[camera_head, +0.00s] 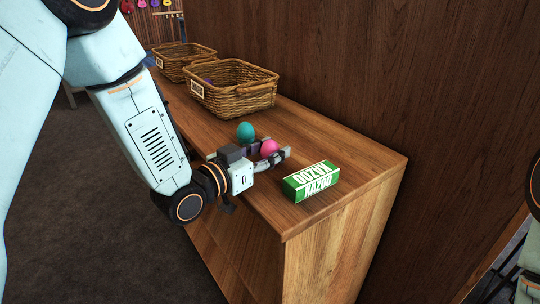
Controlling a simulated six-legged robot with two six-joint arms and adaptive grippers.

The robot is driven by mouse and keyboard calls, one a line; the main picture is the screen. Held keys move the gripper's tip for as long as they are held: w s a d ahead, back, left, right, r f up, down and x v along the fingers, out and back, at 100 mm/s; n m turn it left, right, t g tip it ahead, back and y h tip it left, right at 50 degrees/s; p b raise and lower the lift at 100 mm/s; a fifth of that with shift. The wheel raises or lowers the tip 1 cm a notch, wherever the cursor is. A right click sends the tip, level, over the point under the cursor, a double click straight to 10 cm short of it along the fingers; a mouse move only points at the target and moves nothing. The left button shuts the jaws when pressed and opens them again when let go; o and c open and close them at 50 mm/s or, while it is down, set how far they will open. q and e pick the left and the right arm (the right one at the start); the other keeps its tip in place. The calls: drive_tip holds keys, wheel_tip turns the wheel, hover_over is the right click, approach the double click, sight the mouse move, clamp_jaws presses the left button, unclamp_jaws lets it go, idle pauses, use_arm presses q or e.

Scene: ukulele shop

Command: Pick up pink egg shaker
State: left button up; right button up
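The pink egg shaker (269,147) is on or just above the wooden shelf top, near its front edge. My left gripper (272,152) reaches in from the left with its fingers on either side of the pink egg. The near finger hides the egg's lower part. I cannot tell whether the fingers press on it or whether it touches the wood. A teal egg shaker (245,132) stands just behind the gripper, to the left of the pink one. My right gripper is out of view; only a part of my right arm shows at the right edge.
A green and white kazoo box (311,181) lies on the wooden shelf (345,157) to the right of the gripper. Two wicker baskets, a near one (240,100) and a far one (180,66), stand further back. A dark wood wall rises behind. The shelf's right end is clear.

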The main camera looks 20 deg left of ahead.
use_arm(q)
drive_tip(key=shift+f, duration=0.1)
drive_tip(key=shift+c, duration=0.6)
drive_tip(key=shift+d, duration=0.2)
drive_tip(key=c, duration=0.5)
drive_tip(key=shift+o, duration=0.2)
drive_tip(key=shift+a, duration=0.15)
drive_tip(key=shift+r+p, duration=0.3)
drive_tip(key=shift+r, duration=0.4)
drive_tip(key=shift+s+r, duration=0.1)
drive_tip(key=shift+r, duration=0.2)
drive_tip(key=p+v, duration=0.1)
drive_tip(key=v, duration=0.3)
drive_tip(key=p+v, duration=0.2)
drive_tip(key=v, duration=0.3)
drive_tip(key=shift+s+a+f, duration=0.15)
drive_tip(key=shift+a+f, duration=0.05)
drive_tip(key=shift+f, duration=0.05)
drive_tip(key=p+v, duration=0.7)
drive_tip(key=v, duration=0.1)
drive_tip(key=shift+s+f, duration=0.2)
drive_tip(key=shift+f, duration=0.05)
